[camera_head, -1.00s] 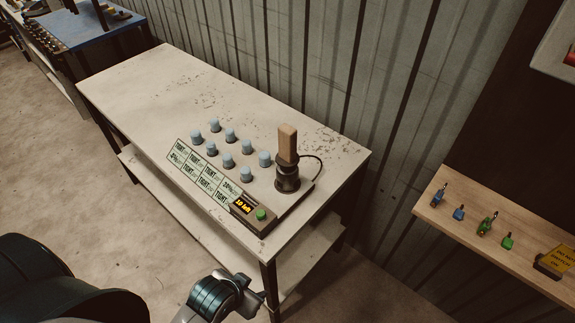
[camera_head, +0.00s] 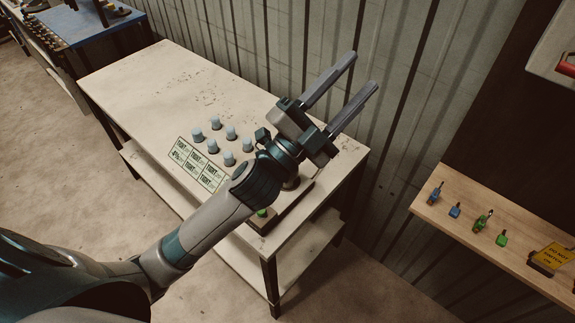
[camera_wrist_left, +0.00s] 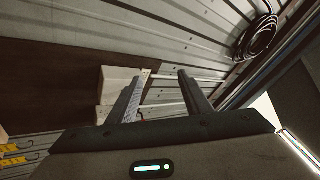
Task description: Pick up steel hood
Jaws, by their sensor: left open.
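I cannot tell for sure which thing is the steel hood. Several pale blue-grey caps (camera_head: 214,123) stand upright in rows on the white workbench (camera_head: 140,73), beside a panel of printed labels (camera_head: 199,166). My left gripper (camera_head: 365,71) is open and empty, raised over the bench's right end with its fingers pointing up and right toward the wall. My right gripper is not in view.
A wooden shelf (camera_head: 500,258) at right holds small blue and green parts (camera_head: 482,222) and a yellow sign (camera_head: 552,257). A corrugated wall (camera_head: 240,45) stands close behind the bench. A coiled black hose (camera_wrist_left: 257,38) hangs at upper right in the wrist view. The bench's left part is clear.

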